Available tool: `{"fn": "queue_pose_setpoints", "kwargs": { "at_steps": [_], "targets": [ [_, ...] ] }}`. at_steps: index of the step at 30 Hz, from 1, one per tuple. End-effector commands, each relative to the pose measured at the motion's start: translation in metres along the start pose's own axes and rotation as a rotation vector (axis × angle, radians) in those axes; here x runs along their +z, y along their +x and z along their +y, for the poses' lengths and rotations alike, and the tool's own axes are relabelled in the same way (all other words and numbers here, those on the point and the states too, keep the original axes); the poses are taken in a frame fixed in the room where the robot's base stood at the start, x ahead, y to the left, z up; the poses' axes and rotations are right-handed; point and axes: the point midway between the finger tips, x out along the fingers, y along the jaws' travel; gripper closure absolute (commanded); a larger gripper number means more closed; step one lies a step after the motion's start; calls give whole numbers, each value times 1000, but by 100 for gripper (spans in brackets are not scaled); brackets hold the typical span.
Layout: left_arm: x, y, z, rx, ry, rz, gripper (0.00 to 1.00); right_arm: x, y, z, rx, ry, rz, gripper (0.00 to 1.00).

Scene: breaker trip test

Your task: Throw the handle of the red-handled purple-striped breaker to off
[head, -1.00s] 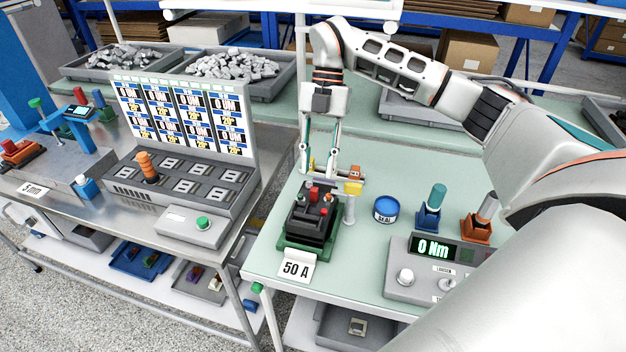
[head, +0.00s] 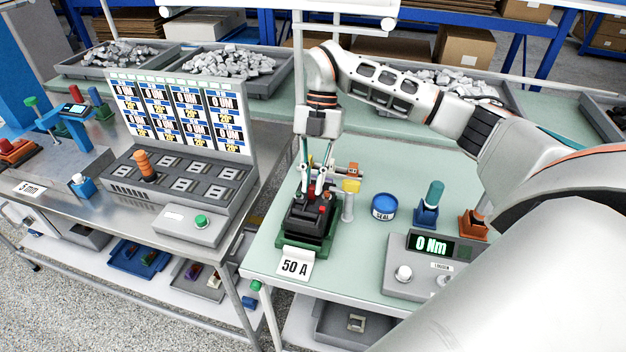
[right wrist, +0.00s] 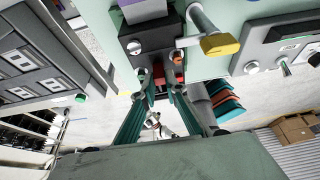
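The black breaker (head: 304,222) sits in a green fixture (head: 328,240) at the near left corner of the right bench, behind a "50 A" card (head: 295,266). It carries small red parts on top. In the right wrist view the breaker (right wrist: 152,40) has a purple stripe (right wrist: 145,11) and a red handle (right wrist: 158,74). My right gripper (head: 313,192) is directly over the breaker, fingers pointing down. In its wrist view the fingertips (right wrist: 162,82) stand apart on either side of the red handle; contact cannot be told. My left gripper is not in view.
A yellow-topped post (head: 350,187) stands right beside the breaker. A blue seal tin (head: 384,207), a teal-handled tool (head: 434,194) and a "0 Nm" meter box (head: 405,290) lie further right. A grey panel (head: 180,185) stands on the left bench, across a gap.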

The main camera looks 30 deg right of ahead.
Motion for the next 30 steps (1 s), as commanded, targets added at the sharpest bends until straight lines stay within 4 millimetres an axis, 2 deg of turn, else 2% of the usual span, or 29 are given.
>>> {"fn": "queue_pose_setpoints", "kwargs": {
  "at_steps": [8, 30],
  "targets": [
    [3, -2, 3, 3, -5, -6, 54, -3, 1, 0, 0, -3, -42, 100],
    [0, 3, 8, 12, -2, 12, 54, -27, 17, 0, 1, -4, -475, 100]
  ]
}}
